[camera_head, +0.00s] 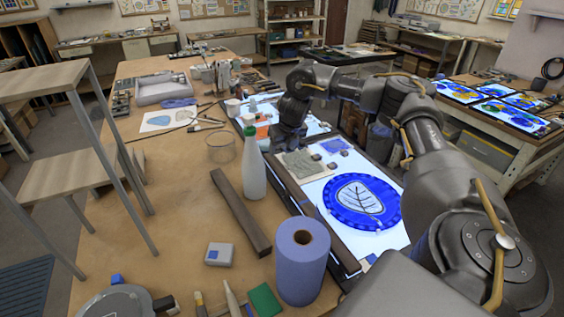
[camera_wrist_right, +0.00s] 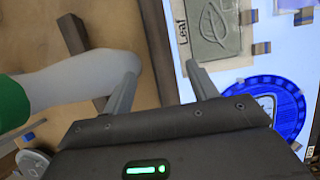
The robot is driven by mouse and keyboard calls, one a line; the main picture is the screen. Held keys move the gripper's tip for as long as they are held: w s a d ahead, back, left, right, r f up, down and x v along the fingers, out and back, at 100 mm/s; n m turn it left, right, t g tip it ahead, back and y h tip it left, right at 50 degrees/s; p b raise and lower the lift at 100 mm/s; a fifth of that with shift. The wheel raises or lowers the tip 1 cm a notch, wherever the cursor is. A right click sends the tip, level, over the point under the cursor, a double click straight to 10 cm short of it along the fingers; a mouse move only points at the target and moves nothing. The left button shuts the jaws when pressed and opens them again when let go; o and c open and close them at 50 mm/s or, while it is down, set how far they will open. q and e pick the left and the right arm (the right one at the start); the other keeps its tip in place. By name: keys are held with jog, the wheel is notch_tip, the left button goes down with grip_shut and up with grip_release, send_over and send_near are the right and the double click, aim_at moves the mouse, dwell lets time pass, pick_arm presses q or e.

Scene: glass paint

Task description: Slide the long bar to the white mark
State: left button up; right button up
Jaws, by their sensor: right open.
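A long dark bar (camera_head: 310,215) lies along the left edge of the lit glass panel (camera_head: 395,235); it also shows in the wrist view (camera_wrist_right: 158,40). A separate brown wooden bar (camera_head: 240,212) lies on the table to its left, and part of it shows in the wrist view (camera_wrist_right: 72,34). I cannot tell for certain which is the task's bar, and I cannot make out a white mark. My right gripper (camera_head: 286,150) is open at the dark bar's far part. In the wrist view its fingers (camera_wrist_right: 161,80) stand either side of this bar. My left gripper is out of view.
A white bottle (camera_head: 252,165) with a green cap stands close left of my right gripper. A blue paper roll (camera_head: 301,265) stands near the panel's front. A leaf relief tile (camera_head: 303,165) and a round blue leaf piece (camera_head: 361,202) lie on the panel.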

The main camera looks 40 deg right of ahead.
aim_at(278, 166)
jog(key=p+x, duration=0.3)
jog(key=x, duration=0.6)
jog(key=shift+w+d+f, duration=0.1)
jog(key=shift+w+f, duration=0.15)
jog(key=shift+f, duration=0.1)
jog(key=shift+w+f, duration=0.15)
jog(key=shift+f, duration=0.35)
